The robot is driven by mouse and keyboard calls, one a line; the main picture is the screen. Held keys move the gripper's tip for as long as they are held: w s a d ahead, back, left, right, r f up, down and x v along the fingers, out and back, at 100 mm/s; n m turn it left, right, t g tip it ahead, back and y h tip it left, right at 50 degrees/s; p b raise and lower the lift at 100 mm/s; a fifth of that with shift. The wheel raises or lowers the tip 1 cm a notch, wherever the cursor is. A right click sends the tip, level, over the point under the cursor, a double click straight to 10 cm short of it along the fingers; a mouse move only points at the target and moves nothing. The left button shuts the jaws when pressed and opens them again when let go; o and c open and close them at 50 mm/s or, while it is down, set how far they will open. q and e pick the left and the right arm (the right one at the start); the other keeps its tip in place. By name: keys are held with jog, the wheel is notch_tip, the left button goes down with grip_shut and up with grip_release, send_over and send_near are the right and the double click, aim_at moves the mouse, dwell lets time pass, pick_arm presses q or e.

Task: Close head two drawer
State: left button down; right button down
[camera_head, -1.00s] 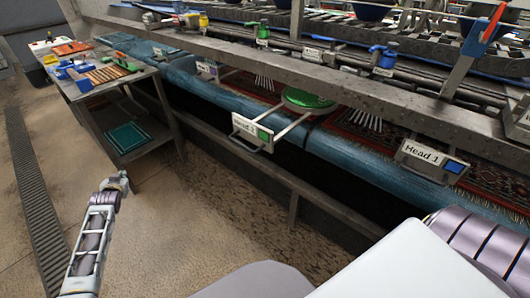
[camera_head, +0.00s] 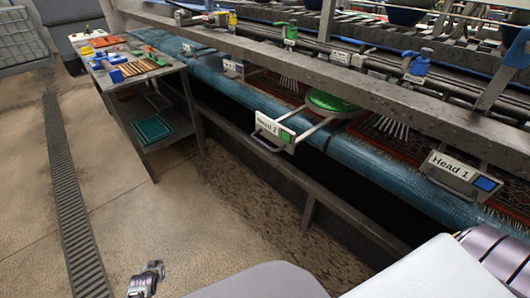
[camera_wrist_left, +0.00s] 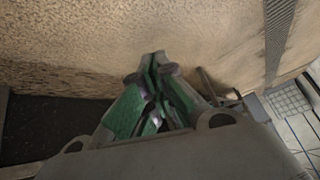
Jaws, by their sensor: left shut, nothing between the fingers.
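The head two drawer, with a white "Head 2" plate and a green square (camera_head: 275,133), sticks out from the machine on two pale rails. A green round pad (camera_head: 332,103) sits behind its front between the rails. A dark handle hangs under the plate. My left gripper (camera_head: 147,273) is low at the bottom left of the head view, over the floor, well in front of and below the drawer and apart from it. In the left wrist view its green-lined fingers (camera_wrist_left: 153,62) are shut and empty. My right gripper is not in view.
The "Head 1" front (camera_head: 464,175) with a blue square is at the right. A metal side table (camera_head: 151,82) with tools and a lower shelf stands at the left. A blue roller (camera_head: 243,92) and beam run along the machine. Open floor (camera_head: 110,170) lies in front.

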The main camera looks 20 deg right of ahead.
pick_arm(q)
jog(key=s+f+g, duration=0.1)
jog(key=s+f, duration=0.4)
jog(key=s, duration=0.6)
jog(key=s+f+g, duration=0.2)
jog(key=s+f, duration=0.3)
jog(key=s, duration=0.7)
jog(key=s+f+g, duration=0.1)
jog(key=s+f, duration=0.4)
jog(key=s, duration=0.6)
jog(key=shift+s+a+f+g, duration=0.2)
jog(key=shift+s+g, duration=0.1)
jog(key=shift+g, duration=0.1)
